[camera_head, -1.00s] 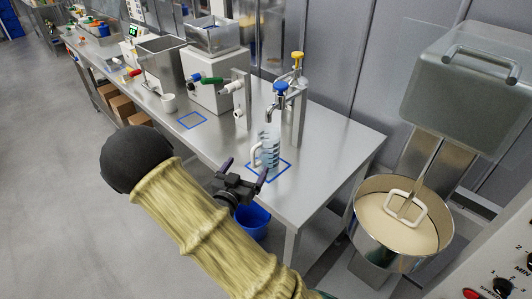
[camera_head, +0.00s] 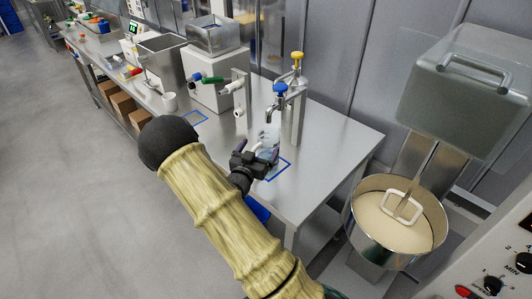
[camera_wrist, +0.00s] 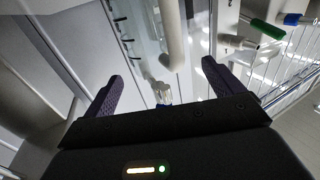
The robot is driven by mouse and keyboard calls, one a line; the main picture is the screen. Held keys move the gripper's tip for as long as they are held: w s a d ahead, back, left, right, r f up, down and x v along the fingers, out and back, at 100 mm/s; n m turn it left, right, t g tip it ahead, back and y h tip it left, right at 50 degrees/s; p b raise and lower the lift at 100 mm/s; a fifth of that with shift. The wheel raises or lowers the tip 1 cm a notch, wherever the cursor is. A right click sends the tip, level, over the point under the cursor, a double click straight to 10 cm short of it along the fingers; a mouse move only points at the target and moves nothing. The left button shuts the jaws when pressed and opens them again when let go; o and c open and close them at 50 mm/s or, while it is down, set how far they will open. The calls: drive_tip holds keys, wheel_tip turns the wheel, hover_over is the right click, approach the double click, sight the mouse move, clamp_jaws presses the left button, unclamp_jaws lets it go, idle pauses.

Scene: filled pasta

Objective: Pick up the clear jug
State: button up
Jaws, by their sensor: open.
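The clear jug (camera_head: 271,133) stands upright at the blue outlined square (camera_head: 284,168) on the steel table, under the tap with the blue knob (camera_head: 280,87). My gripper (camera_head: 262,157) is right in front of it and covers its lower part. In the wrist view the jug (camera_wrist: 142,35) shows dark measuring marks, and its pale handle (camera_wrist: 173,38) comes down between my two fingers. My gripper (camera_wrist: 163,72) is open there, with a finger on each side of the handle. I cannot tell whether either finger touches it.
A second tap with a yellow knob (camera_head: 297,57) stands behind. A white cup (camera_head: 169,101), a machine with a green handle (camera_head: 211,80) and a steel hopper (camera_head: 160,62) are to the left. A mixer bowl (camera_head: 362,232) stands to the right.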

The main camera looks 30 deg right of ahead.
sight(265, 142)
drive_tip(key=x, duration=0.1)
drive_tip(key=p+x, duration=0.2)
drive_tip(key=x, duration=0.1)
drive_tip(key=shift+s+d+r, duration=0.2)
drive_tip(key=shift+s+d, duration=0.05)
drive_tip(key=shift+s, duration=0.05)
drive_tip(key=shift+w+d+f, duration=0.1)
drive_tip(key=shift+w+d, duration=0.2)
drive_tip(key=shift+w, duration=0.05)
drive_tip(key=shift+c, duration=0.4)
drive_tip(key=c, duration=1.6)
drive_tip(key=shift+o, duration=0.2)
